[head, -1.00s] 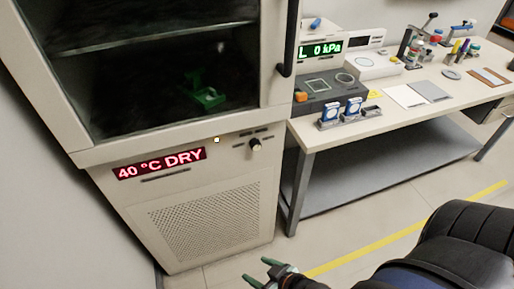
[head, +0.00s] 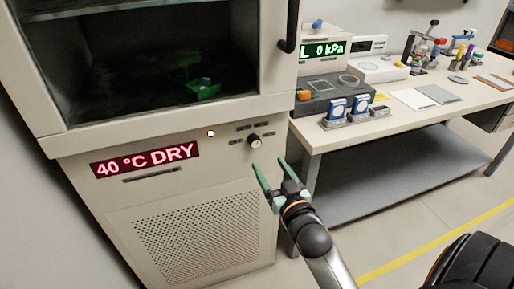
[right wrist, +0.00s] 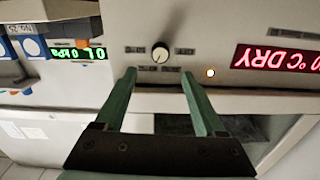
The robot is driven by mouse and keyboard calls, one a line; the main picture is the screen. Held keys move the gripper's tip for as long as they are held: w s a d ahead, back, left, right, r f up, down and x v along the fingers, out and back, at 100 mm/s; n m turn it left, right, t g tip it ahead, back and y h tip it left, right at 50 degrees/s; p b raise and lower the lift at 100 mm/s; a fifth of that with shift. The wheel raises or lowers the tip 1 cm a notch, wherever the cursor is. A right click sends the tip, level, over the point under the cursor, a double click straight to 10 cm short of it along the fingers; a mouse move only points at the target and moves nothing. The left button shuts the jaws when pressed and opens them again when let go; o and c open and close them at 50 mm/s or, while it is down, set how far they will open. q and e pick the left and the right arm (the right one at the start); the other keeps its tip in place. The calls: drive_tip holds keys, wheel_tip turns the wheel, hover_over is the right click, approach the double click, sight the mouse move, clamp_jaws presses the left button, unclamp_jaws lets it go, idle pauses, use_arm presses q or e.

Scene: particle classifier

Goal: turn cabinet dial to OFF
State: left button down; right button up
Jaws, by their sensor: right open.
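The cabinet (head: 150,210) stands at the left in the head view, with a red display (head: 145,160) reading "40 °C DRY". Its dial (head: 254,141) is a small round knob on the front panel, right of the display, with small dark labels around it. My right gripper (head: 270,164) is open and empty, just below and slightly right of the dial, not touching it. In the right wrist view the dial (right wrist: 160,52) lies ahead between the two green fingers (right wrist: 162,75), beyond their tips, with a light pointer mark. My left gripper is not in view.
A small lit indicator (head: 211,133) sits left of the dial. The cabinet's dark handle (head: 289,27) is above right. A workbench (head: 420,117) with several instruments stands at the right, its leg (head: 311,178) near my right gripper.

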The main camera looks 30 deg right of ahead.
sight(256, 144)
drive_tip(key=b+x, duration=0.1)
drive_tip(key=x, duration=0.9)
drive_tip(key=shift+c, duration=0.2)
drive_tip(key=shift+f, duration=0.1)
clamp_jaws()
